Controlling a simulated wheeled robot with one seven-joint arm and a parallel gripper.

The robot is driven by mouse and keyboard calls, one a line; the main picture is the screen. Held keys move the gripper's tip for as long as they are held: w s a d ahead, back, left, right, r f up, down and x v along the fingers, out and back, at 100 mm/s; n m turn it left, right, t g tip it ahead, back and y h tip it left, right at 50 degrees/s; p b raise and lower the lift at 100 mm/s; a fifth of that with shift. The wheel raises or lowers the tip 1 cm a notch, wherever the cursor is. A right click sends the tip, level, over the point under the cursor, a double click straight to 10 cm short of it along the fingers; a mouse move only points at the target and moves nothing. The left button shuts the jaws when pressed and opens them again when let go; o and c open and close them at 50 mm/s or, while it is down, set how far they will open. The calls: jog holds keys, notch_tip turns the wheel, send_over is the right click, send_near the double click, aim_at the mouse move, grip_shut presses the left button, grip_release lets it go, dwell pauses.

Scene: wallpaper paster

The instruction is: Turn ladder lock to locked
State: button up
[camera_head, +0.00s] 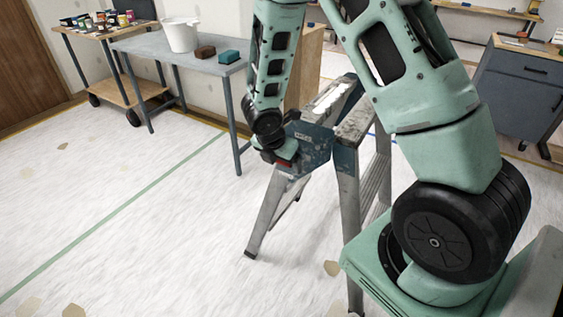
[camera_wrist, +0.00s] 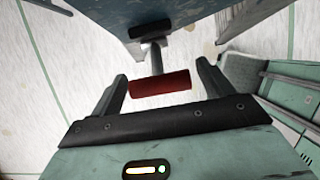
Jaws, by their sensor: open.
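The ladder (camera_head: 350,150) stands on the floor, its legs spread, with a worn blue top part (camera_head: 312,140). The ladder lock shows in the wrist view as a red handle (camera_wrist: 160,86) on a short grey stem below the blue part. It also shows in the head view as a small red piece (camera_head: 285,163). My gripper (camera_wrist: 160,84) is open, with one finger on each side of the red handle. In the head view my gripper is mostly hidden by my wrist.
A grey table (camera_head: 190,58) with a white bucket (camera_head: 181,36), a brown block (camera_head: 205,52) and a teal block (camera_head: 230,57) stands behind. A cart (camera_head: 115,70) is at the back left, a dark cabinet (camera_head: 525,85) at right. The left floor is clear.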

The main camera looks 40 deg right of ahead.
jog(key=c, duration=1)
jog(key=shift+f+b, duration=0.1)
jog(key=shift+b, duration=0.2)
jog(key=b, duration=0.2)
jog(key=f+h+b, duration=0.1)
jog(key=b, duration=0.1)
jog(key=shift+a+f+t+h+b, duration=0.2)
jog(key=shift+a+t+h+b, duration=0.1)
jog(key=shift+b, duration=0.05)
jog(key=shift+d+f+t+h+b, duration=0.1)
jog(key=shift+f+t+h+b, duration=0.6)
jog(key=shift+h+b, duration=1.4)
jog(key=shift+f+t+h+b, duration=0.7)
jog(key=shift+h+b, duration=0.85)
jog(key=shift+b, duration=1)
jog(key=shift+d+f+t+h+b, duration=0.1)
jog(key=shift+f+t+h+b, duration=0.6)
jog(key=shift+h+b, duration=1.4)
jog(key=shift+f, duration=0.2)
